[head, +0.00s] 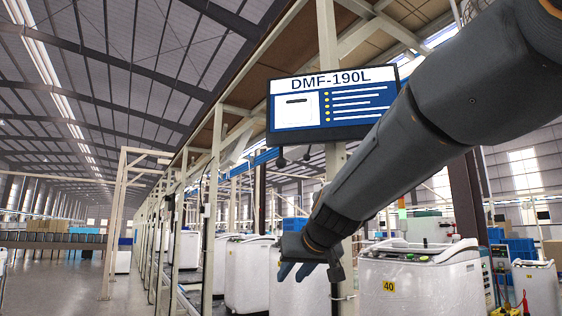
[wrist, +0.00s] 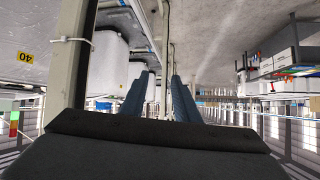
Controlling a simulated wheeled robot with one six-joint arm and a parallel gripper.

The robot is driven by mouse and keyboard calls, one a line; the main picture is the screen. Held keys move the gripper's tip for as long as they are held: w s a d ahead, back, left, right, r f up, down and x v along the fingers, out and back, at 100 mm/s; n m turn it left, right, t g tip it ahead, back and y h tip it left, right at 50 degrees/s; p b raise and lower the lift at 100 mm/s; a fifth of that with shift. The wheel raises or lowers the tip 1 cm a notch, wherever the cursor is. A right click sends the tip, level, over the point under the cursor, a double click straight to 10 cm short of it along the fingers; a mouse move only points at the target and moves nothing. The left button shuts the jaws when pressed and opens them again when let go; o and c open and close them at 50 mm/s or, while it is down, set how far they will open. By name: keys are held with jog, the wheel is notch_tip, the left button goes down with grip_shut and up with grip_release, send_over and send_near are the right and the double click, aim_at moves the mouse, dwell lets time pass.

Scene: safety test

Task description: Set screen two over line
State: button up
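A wide screen (head: 333,103) hangs by the beige post, high at centre in the head view. It shows "DMF-190L" above a picture and white lines on blue. My arm passes in front of its lower right corner. I cannot tell whether this is screen two; no number shows on it. My gripper (head: 294,271) hangs well below the screen, in front of the white machines of the line (head: 247,277). In the wrist view my gripper (wrist: 160,98) has its two blue fingers apart, with nothing between them. The screen is not seen in the wrist view.
A white machine labelled 40 (head: 422,282) stands right of my gripper; its label is upside down in the wrist view (wrist: 26,57). A beige post (head: 328,50) rises close behind the gripper. Open floor (head: 62,285) lies to the left.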

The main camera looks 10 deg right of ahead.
notch_tip(320, 180, up, 18)
jog(key=t, duration=0.4)
jog(key=n+t, duration=0.1)
jog(key=t, duration=0.1)
send_near(282, 153)
jog(key=shift+y, duration=0.4)
jog(key=w+p, duration=0.1)
jog(key=w, duration=0.2)
jog(key=w+p, duration=0.1)
jog(key=w, duration=0.3)
jog(key=w+a+p, duration=0.1)
jog(key=w, duration=0.2)
jog(key=shift+w+f, duration=0.3)
jog(key=shift+w, duration=0.05)
grip_shut()
